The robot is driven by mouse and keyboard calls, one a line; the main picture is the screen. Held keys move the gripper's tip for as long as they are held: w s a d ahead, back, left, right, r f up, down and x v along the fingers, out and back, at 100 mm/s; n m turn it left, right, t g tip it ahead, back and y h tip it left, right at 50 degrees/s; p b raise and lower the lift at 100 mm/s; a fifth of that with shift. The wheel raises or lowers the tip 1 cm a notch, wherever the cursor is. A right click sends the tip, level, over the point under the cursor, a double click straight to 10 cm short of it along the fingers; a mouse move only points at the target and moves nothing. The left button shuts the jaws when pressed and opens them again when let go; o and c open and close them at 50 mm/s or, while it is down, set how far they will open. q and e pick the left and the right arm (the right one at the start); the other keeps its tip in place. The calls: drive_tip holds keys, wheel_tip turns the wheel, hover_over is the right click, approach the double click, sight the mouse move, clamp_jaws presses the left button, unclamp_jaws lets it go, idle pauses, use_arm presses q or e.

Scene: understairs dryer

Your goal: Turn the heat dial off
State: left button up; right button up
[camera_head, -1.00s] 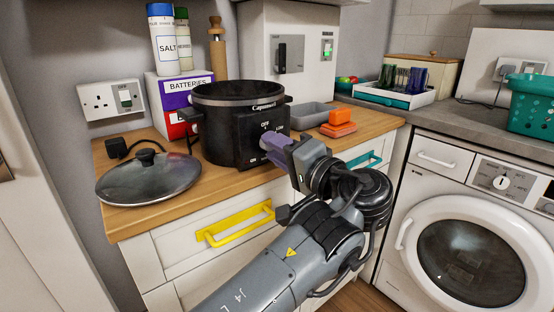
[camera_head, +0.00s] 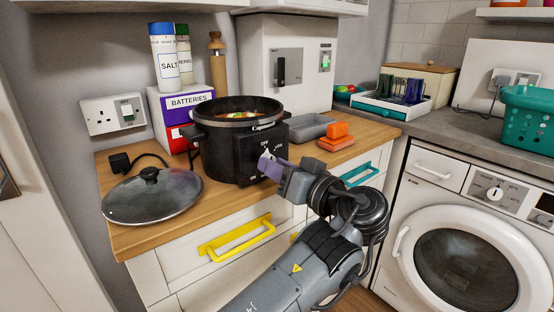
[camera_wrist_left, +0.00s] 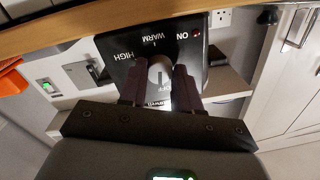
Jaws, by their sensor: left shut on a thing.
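A black slow cooker (camera_head: 238,130) stands upright on the wooden counter, lid off, with food visible inside. Its square control panel faces my left gripper (camera_head: 270,166). The pale heat dial (camera_wrist_left: 160,74) sits on that panel, between the two purple fingers of my left gripper (camera_wrist_left: 158,82) in the wrist view, which is upside down. The fingers are shut on the dial. HIGH, WARM, ON and OFF labels show around it, with a small red light near ON. In the head view the fingers hide most of the dial; its exact setting is hard to tell. My right gripper is not in view.
A glass lid (camera_head: 152,195) lies on the counter left of the cooker. A batteries box (camera_head: 185,103), grey tray (camera_head: 309,126) and orange sponges (camera_head: 337,137) are nearby. A yellow drawer handle (camera_head: 237,238) sticks out below. A washing machine (camera_head: 470,230) stands right.

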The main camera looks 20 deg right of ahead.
use_arm(q)
drive_tip(key=shift+n+p, duration=0.4)
drive_tip(key=shift+n, duration=0.4)
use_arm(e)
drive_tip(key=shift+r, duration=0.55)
use_arm(q)
drive_tip(key=o, duration=1.1)
drive_tip(key=shift+c, duration=0.2)
